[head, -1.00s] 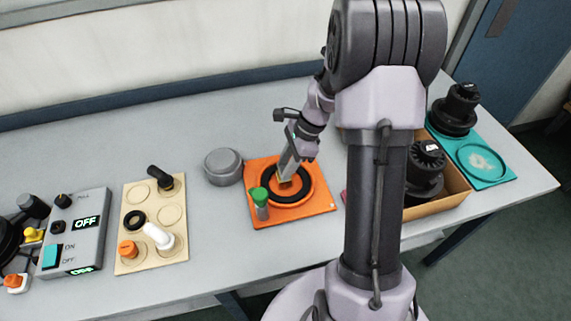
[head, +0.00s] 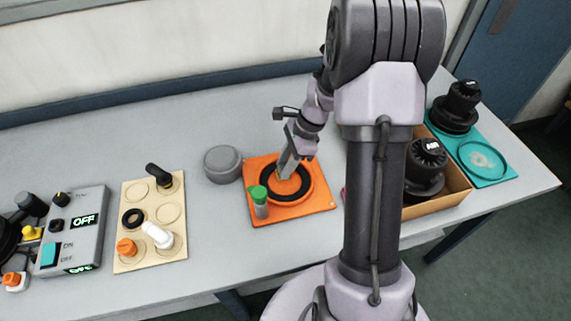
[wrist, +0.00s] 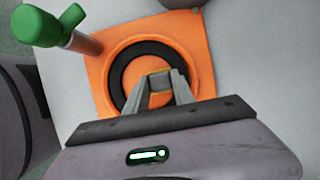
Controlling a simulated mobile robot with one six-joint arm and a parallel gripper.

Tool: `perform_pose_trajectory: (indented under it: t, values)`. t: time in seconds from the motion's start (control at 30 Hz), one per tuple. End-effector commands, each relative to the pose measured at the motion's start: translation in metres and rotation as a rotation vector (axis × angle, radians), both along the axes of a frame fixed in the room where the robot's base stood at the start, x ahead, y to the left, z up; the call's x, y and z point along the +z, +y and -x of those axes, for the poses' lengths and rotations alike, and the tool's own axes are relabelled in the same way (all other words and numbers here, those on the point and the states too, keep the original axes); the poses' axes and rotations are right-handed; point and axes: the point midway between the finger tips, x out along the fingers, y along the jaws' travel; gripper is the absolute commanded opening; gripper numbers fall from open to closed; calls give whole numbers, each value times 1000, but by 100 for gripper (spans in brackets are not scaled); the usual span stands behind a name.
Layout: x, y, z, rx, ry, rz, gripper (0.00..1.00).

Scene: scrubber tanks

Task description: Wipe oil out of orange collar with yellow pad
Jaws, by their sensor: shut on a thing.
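The orange collar (head: 308,195) is a raised ring on a square orange plate on the table, with a black ring (head: 304,190) inside it. It also shows in the wrist view (wrist: 185,50). My gripper (head: 286,172) points down into the collar. Whether the pad touches the collar floor I cannot tell.
A beige tray (head: 128,191), a control box showing OFF (head: 72,232), a cardboard box (head: 456,188) and a teal plate (head: 497,177) stand further out.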

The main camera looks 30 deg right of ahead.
Motion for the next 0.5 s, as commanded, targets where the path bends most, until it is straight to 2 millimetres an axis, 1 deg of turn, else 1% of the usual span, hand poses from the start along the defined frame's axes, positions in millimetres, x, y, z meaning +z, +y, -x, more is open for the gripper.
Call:
perform_pose_trajectory:
  t: [0.03, 0.1, 0.5]
  values:
    - [11, 0, -1, 1, -2, 0, 0]
    - [25, 0, 0, 2, -2, 2, 0]
    - [61, 0, -2, 8, -1, 1, 0]
